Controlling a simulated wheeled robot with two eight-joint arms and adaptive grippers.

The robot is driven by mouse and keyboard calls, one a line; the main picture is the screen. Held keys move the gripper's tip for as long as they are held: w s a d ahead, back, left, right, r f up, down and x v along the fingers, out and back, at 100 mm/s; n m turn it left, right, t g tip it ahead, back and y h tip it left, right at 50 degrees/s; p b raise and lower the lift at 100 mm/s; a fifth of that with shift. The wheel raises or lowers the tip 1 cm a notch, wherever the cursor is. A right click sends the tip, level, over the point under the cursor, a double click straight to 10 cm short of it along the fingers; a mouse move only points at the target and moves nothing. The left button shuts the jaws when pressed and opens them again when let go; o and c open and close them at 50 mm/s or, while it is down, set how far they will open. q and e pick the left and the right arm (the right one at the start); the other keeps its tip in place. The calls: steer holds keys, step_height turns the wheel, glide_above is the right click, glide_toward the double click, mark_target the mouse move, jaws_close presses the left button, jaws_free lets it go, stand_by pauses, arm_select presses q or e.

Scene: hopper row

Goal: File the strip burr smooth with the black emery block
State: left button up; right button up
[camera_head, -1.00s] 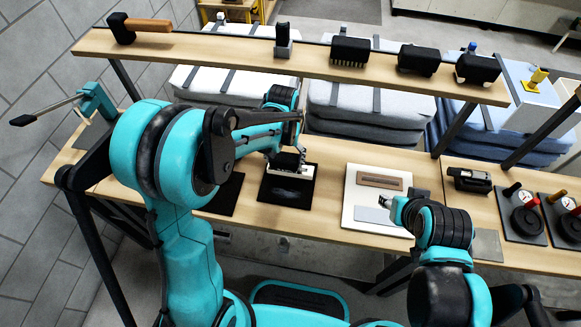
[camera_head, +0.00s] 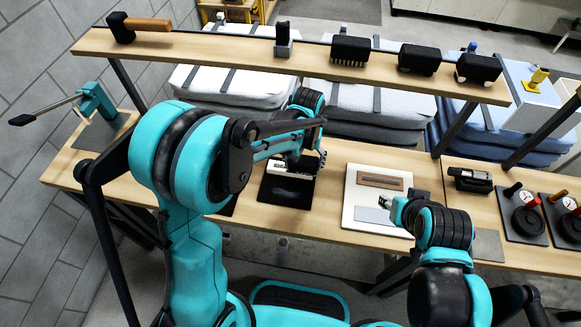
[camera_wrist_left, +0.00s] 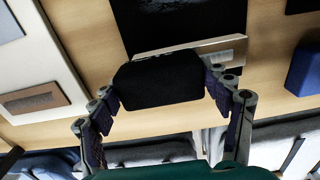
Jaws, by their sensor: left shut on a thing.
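My left gripper (camera_wrist_left: 160,92) is shut on the black emery block (camera_wrist_left: 157,80), one finger at each side of it. In the head view my left gripper (camera_head: 306,158) is over the bench's far part, and the block is largely hidden by it. A pale metal strip (camera_wrist_left: 215,52) lies at the edge of a black mat (camera_wrist_left: 165,22), partly behind the block. I cannot tell whether block and strip touch, and no burr can be made out.
The white board (camera_head: 350,215) carries a brown plate (camera_head: 380,181) and a grey plate (camera_head: 373,215). A teal clamp (camera_head: 97,101) stands at the bench's left end. The raised shelf (camera_head: 215,52) holds a hammer (camera_head: 125,27) and a brush (camera_head: 350,50). A blue block (camera_wrist_left: 305,70) is nearby.

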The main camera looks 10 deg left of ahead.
mark_target(314, 162)
arm_select(q)
steer(key=shift+d, duration=1.25)
steer(key=shift+d, duration=0.3)
steer(key=shift+a, duration=2.3)
steer(key=shift+a, duration=0.1)
